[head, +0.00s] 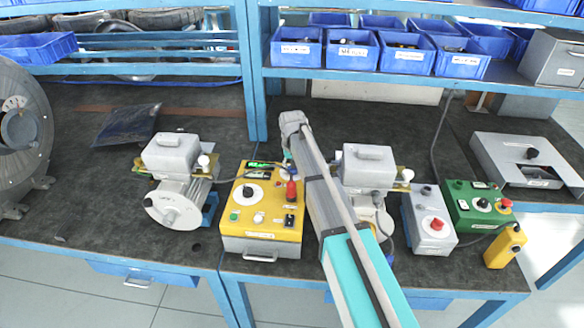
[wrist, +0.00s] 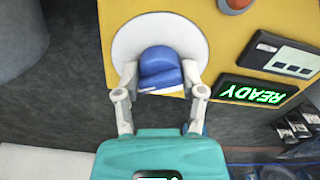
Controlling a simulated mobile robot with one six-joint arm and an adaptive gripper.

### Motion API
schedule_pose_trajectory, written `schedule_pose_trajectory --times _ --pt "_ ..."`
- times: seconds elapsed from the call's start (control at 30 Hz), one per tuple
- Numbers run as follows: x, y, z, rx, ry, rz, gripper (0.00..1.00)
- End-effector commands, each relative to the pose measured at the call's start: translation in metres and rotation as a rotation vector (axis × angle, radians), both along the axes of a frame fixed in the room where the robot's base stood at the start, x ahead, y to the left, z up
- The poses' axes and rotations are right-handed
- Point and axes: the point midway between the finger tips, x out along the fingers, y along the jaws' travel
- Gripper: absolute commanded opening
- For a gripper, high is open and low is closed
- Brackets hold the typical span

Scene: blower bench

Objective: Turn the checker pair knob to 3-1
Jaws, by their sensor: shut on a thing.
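The yellow checker box (head: 262,235) stands on the bench in the head view, left of my arm. In the wrist view its yellow panel (wrist: 225,35) carries a round white dial (wrist: 120,45) with a blue knob (wrist: 160,68) in the middle. My gripper (wrist: 160,77) is shut on this knob, one finger on each side. A pale edge shows at the knob's near side, but I can read no position marks on the dial. In the head view the gripper is largely hidden by my arm, over the box's back right corner.
Beside the dial are a lit READY display (wrist: 255,92) and a black meter (wrist: 285,55). A larger dial (head: 248,191) and a red control (head: 291,191) also rise from the box. Blower motors (head: 176,185) (head: 368,170) stand either side. A grey box (head: 428,222) stands farther right.

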Motion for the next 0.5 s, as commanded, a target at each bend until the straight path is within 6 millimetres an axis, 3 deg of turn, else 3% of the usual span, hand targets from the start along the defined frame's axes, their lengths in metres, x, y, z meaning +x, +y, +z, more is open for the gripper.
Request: schedule_pose_trajectory --times 0.13,0.17,0.33,0.5 --pt "-0.0020 0.0014 -0.0003 0.000 0.004 0.001 0.05" --pt "-0.0021 0.0014 -0.0003 0.000 0.004 0.001 0.54" --pt "-0.0016 0.0013 -0.0002 -0.001 0.003 0.002 0.86" --pt "-0.0010 0.0011 -0.0001 0.000 0.002 0.002 0.87"
